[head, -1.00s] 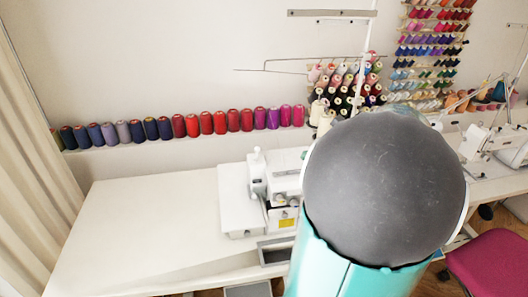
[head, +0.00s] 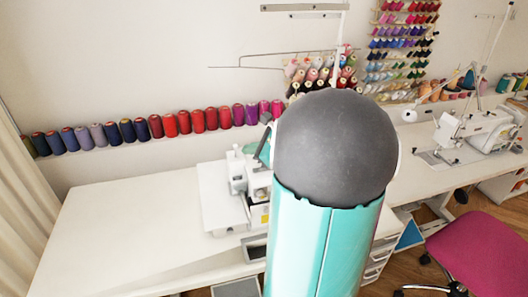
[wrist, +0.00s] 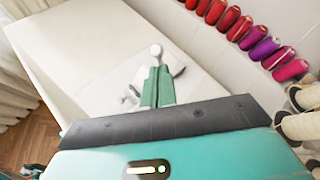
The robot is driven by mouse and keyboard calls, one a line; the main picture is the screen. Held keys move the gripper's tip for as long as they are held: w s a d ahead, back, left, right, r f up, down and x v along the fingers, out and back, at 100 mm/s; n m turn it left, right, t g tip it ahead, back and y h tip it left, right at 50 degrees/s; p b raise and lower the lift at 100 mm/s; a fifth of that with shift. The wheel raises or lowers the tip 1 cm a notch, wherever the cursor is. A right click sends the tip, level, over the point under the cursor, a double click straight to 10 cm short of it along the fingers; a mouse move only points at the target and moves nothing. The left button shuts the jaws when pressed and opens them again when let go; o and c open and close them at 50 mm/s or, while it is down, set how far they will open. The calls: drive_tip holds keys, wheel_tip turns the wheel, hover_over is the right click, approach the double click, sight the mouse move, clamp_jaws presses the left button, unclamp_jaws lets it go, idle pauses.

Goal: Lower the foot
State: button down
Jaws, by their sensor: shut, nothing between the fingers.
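A white sewing machine (head: 238,175) stands on the white table, partly hidden behind my arm in the head view. In the wrist view, a round white knob (wrist: 156,50) of the machine shows just beyond my fingertips. My gripper (wrist: 158,72) has its two green fingers together and empty, over the machine. I cannot tell whether they touch it. The presser foot cannot be made out in either view. In the head view my arm hides most of the gripper.
The white table (head: 110,235) is bare to the left of the machine. Thread spools (head: 170,125) line a wall ledge behind it. Another sewing machine (head: 480,130) stands at the right. A magenta chair (head: 480,250) is at the lower right.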

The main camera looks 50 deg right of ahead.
drive_tip(key=shift+w+a+r, duration=0.1)
drive_tip(key=shift+w+a, duration=0.05)
drive_tip(key=shift+w, duration=0.2)
drive_tip(key=shift+w+d+r+m+g, duration=0.25)
drive_tip(key=shift+w+r+m+g, duration=0.1)
drive_tip(key=shift+g, duration=0.35)
drive_tip(key=shift+w+d+r+g+y, duration=0.1)
drive_tip(key=shift+w+d+g+y, duration=0.05)
drive_tip(key=shift+w+g+y, duration=0.15)
drive_tip(key=w+g, duration=0.1)
drive_tip(key=w+d+m+g+y, duration=0.1)
drive_tip(key=g, duration=0.1)
drive_tip(key=shift+w+d+r+m+y, duration=0.2)
drive_tip(key=shift+d+r+m+y, duration=0.1)
drive_tip(key=shift+r, duration=0.1)
drive_tip(key=shift+s+r, duration=0.1)
drive_tip(key=shift+s, duration=0.1)
drive_tip(key=shift+w, duration=0.1)
drive_tip(key=shift+r, duration=0.75)
